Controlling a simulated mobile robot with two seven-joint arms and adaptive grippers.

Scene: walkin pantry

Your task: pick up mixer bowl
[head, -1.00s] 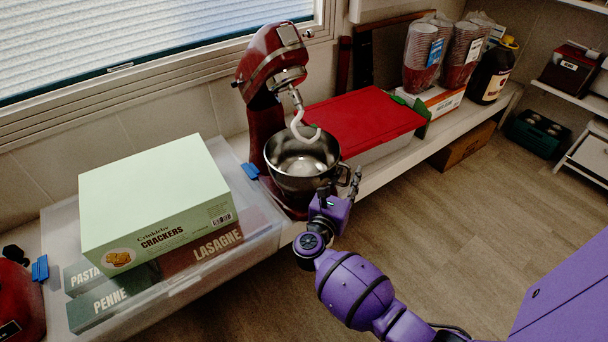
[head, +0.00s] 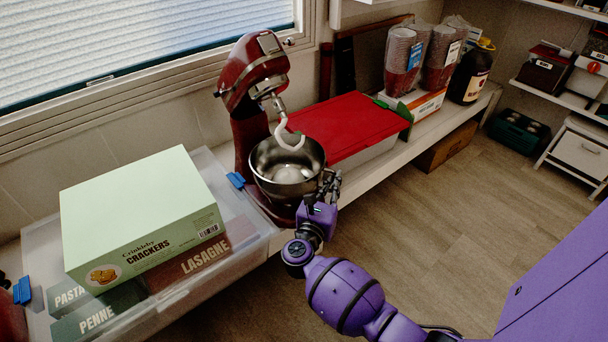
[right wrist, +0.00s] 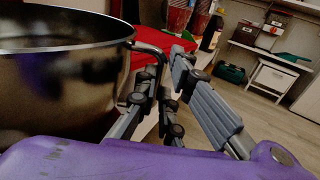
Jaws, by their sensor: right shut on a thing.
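The mixer bowl (head: 272,182) is a shiny metal bowl with a side handle. In the head view it sits upright at the base of the red stand mixer (head: 250,130), below the raised head and its white dough hook (head: 290,138). My right gripper (head: 329,183) is at the bowl's right side. In the right wrist view the bowl (right wrist: 60,80) fills the left, and my right gripper (right wrist: 165,80) is shut on its dark handle (right wrist: 150,50). The fingers partly hide the handle. My left gripper is not in view.
A clear bin (head: 238,225) holding food boxes, with a crackers box (head: 140,210) on top, stands left of the mixer. A red-lidded box (head: 340,125) stands close on the right. Cups (head: 405,60) and a dark bottle (head: 470,75) are farther along. The floor (head: 430,230) is open.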

